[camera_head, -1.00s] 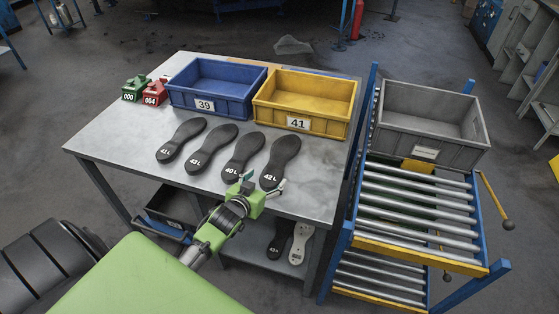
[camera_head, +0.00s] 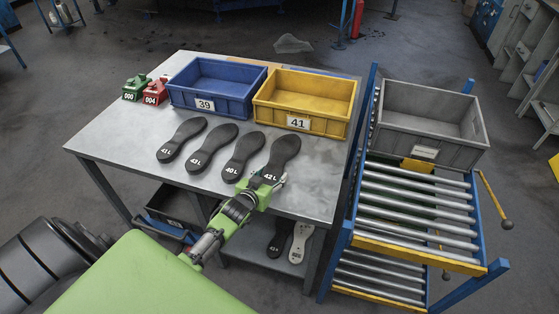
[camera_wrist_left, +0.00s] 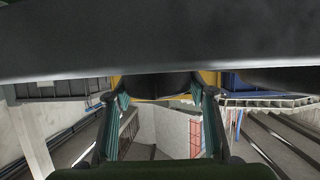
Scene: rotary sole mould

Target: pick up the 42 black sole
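The black sole marked 42 L (camera_head: 282,155) lies on the grey table, rightmost in a row of black soles, with its labelled heel end toward the table's front edge. My left gripper (camera_head: 264,179) is at that heel end, its fingers spread to either side. In the left wrist view the two fingers (camera_wrist_left: 158,97) stand well apart, with a dark shape between and beyond their tips. I cannot tell whether they touch the sole. My right gripper is not in view.
Soles marked 40 L (camera_head: 243,157) and others lie to the left on the table (camera_head: 130,150). A blue bin 39 (camera_head: 205,104) and a yellow bin 41 (camera_head: 298,122) stand behind. A grey crate (camera_head: 425,155) sits on the roller rack (camera_head: 415,205) at right.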

